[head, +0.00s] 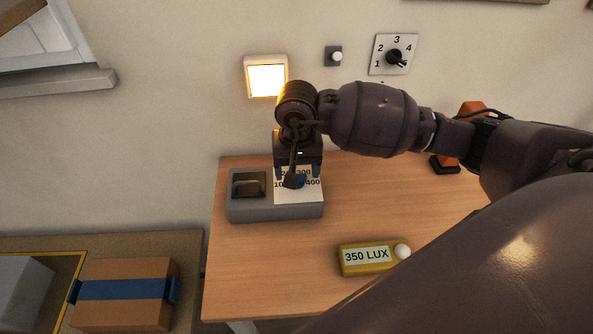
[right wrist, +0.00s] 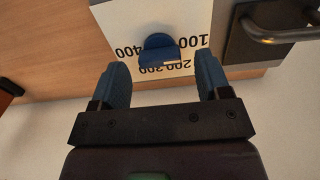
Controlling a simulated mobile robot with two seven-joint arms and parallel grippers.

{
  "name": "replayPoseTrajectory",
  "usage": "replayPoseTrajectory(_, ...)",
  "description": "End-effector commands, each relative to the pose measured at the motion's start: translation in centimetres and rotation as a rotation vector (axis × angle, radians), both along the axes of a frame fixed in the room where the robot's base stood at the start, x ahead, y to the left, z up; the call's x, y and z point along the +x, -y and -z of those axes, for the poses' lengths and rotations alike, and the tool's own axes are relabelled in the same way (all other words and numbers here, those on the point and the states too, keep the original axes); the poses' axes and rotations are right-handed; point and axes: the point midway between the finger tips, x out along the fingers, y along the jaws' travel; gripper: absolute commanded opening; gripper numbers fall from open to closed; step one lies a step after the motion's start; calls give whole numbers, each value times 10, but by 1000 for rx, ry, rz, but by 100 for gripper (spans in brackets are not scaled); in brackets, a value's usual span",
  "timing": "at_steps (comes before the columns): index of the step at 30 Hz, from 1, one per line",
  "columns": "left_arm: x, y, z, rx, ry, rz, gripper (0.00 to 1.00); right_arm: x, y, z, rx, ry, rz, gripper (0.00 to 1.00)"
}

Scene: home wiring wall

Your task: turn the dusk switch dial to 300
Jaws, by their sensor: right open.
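The dusk switch is a grey box (head: 250,210) on the wooden table, with a white plate (head: 312,194) marked 100, 200, 300 and 400. Its blue dial (head: 293,181) also shows in the right wrist view (right wrist: 158,48), where the plate is upside down. A pale mark is on the dial's edge near 200 and 300; I cannot tell exactly which number it points to. My right gripper (head: 297,171) is open above the dial, and in its wrist view its two blue fingers (right wrist: 163,63) stand apart, on either side of the dial and just short of it. My left gripper is not in view.
A yellow meter (head: 375,271) reading 350 LUX lies on the table (head: 270,260). A lit square lamp (head: 267,79), a small button (head: 334,56) and a 1-to-4 selector (head: 394,55) are on the wall. A metal handle (right wrist: 285,30) is beside the plate. A taped cardboard box (head: 122,311) sits lower left.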

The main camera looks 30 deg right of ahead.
Motion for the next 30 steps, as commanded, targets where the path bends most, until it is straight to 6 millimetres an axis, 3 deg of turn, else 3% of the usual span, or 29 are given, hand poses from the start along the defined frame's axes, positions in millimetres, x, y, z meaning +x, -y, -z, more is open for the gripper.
replayPoseTrajectory(5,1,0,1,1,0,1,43,0,0,11,-1,0,0,70)
replayPoseTrajectory(14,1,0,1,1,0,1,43,0,0,12,0,1,0,70)
replayPoseTrajectory(24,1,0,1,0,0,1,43,0,0,12,0,1,0,21)
replayPoseTrajectory(30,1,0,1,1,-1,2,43,0,0,12,0,1,14,21)
